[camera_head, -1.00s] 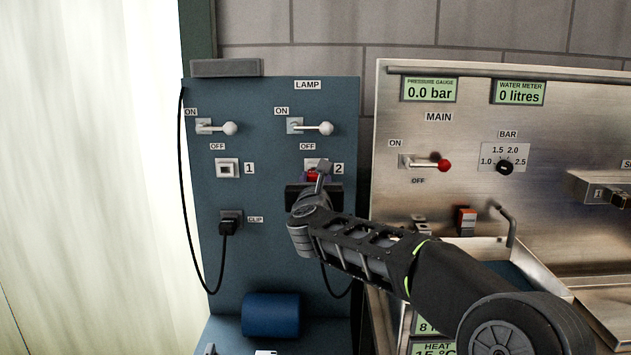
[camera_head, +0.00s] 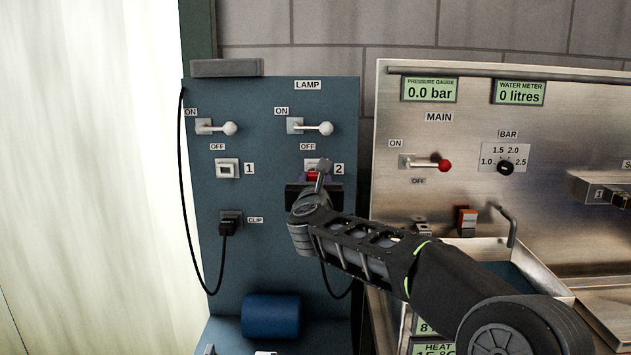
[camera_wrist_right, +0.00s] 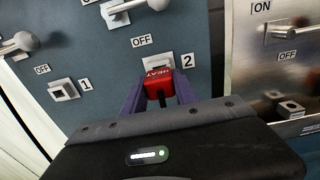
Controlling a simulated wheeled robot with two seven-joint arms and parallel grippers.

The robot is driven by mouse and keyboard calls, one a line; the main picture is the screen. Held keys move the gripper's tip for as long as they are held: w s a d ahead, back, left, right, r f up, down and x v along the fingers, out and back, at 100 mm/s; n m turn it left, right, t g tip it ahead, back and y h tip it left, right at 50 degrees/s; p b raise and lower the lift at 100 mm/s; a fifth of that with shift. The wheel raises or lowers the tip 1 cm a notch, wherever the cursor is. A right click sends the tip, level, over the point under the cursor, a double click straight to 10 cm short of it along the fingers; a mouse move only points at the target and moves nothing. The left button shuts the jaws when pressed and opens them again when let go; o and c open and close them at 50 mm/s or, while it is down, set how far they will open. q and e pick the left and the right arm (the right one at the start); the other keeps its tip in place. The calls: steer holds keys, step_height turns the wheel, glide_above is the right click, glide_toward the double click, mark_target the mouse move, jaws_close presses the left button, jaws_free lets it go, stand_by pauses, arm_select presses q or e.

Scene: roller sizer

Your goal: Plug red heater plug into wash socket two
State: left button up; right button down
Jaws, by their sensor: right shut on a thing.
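The red plug (camera_wrist_right: 158,82), marked HEAT, is held between the purple fingers of my right gripper (camera_wrist_right: 158,95), which is shut on it. In the head view the red plug (camera_head: 314,175) shows just below and in front of the socket labelled 2 (camera_head: 312,163) on the blue LAMP board. In the wrist view the plug overlaps the lower part of that socket (camera_wrist_right: 162,62). I cannot tell whether the plug touches the socket. My right gripper (camera_head: 317,176) is partly hidden by its own wrist in the head view. My left gripper is not in view.
Socket 1 (camera_head: 228,169) on the blue board (camera_head: 260,260) is empty. A black plug (camera_head: 227,228) sits in the clip below it. Two white levers are above the sockets. A steel panel (camera_head: 480,215) stands to the right, with a small fixture (camera_head: 598,190) labelled 1.

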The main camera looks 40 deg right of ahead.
steer(key=shift+x, duration=1.35)
steer(key=c, duration=0.9)
jaws_free()
steer(key=shift+s+a, duration=0.3)
steer(key=shift+s, duration=0.05)
steer(key=b+v, duration=0.2)
steer(key=v, duration=0.5)
steer(key=shift+b, duration=0.3)
